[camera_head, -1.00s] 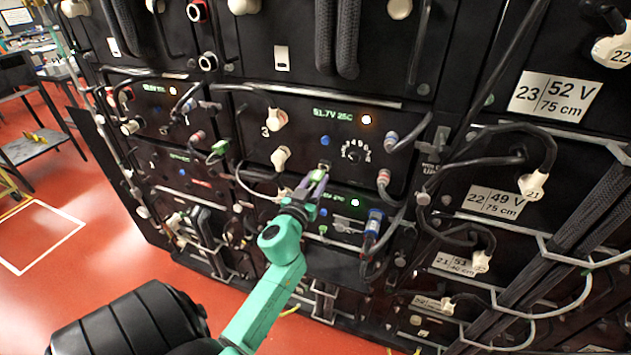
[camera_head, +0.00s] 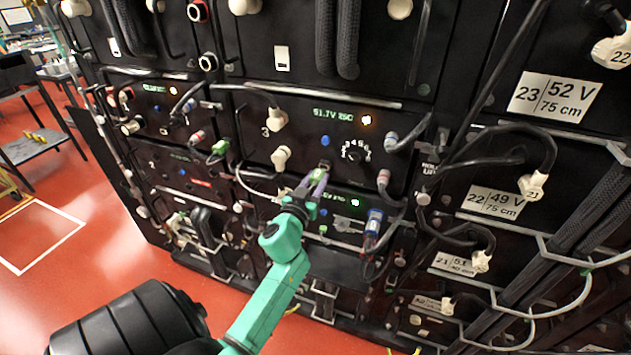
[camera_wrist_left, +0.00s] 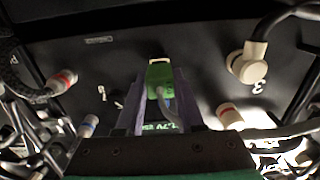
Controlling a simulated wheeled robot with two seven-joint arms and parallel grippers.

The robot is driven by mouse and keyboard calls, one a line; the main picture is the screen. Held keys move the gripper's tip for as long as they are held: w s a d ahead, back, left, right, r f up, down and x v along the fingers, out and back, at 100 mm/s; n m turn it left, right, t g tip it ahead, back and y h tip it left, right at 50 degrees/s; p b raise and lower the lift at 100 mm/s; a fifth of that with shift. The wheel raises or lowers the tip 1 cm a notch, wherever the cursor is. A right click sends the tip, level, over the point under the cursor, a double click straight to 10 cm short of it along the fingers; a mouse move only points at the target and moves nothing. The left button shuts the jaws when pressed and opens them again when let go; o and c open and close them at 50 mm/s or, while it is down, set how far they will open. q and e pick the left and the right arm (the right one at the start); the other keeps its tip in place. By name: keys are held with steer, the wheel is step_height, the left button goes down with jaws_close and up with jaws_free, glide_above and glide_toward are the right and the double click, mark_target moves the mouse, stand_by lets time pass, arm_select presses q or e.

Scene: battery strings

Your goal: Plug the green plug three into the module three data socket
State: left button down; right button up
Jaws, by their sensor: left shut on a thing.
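My left gripper (camera_head: 316,180) has purple fingers and is at the front of the module marked 3. It is shut on the green plug (camera_wrist_left: 160,78), which lies between the fingers in the left wrist view. A grey cable bends away from the plug. In the head view a bit of the plug (camera_head: 320,174) shows green between the fingers. The data socket (camera_head: 325,165) is a small dark opening right at the fingertips. The plug's front end is at or against the socket; I cannot tell how deep it sits. My right gripper is not in view.
A rotary dial (camera_head: 354,155) is right of the socket. A cream connector (camera_head: 281,157) is to its left, and a blue-collared cable plug (camera_head: 373,226) sits lower right. Another green plug (camera_head: 218,149) is on the left module. Loose cables hang across the rack.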

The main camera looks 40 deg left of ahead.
arm_select(q)
steer(key=shift+x, duration=1.2)
steer(key=shift+c, duration=2.2)
jaws_free()
steer(key=shift+s, duration=0.1)
